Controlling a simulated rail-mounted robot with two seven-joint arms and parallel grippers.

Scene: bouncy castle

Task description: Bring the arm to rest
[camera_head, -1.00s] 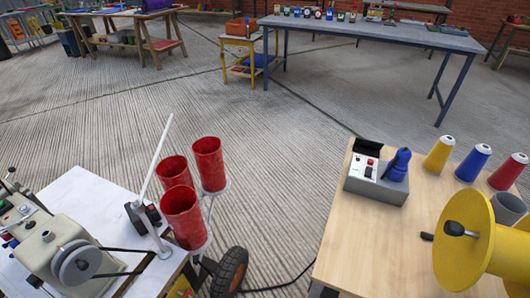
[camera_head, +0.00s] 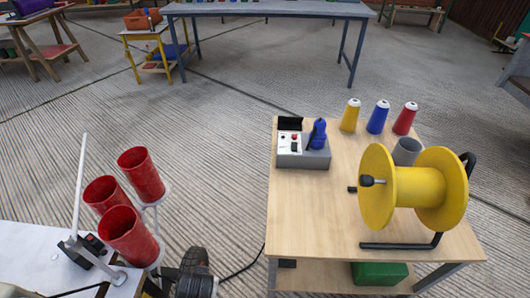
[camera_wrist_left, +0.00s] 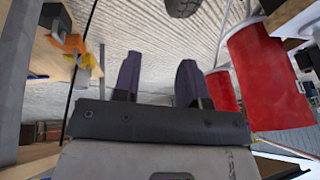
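My left gripper (camera_wrist_left: 159,82) shows in the left wrist view. Its two dark fingers stand apart with a clear gap and nothing between them. Striped concrete floor shows behind the fingers. Red cups (camera_wrist_left: 268,75) are to the right of the fingers, apart from them. An orange and yellow item (camera_wrist_left: 68,42) is at the upper left, beside a wooden surface. Neither gripper shows in the head view. My right gripper is not in view.
A wooden workbench (camera_head: 305,215) carries a yellow spool (camera_head: 415,187), a grey control box (camera_head: 302,158) and coloured cones (camera_head: 377,117). At lower left, red cups (camera_head: 132,235) stand beside a white table (camera_head: 30,250). A long grey table (camera_head: 270,10) is behind. Open floor lies between.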

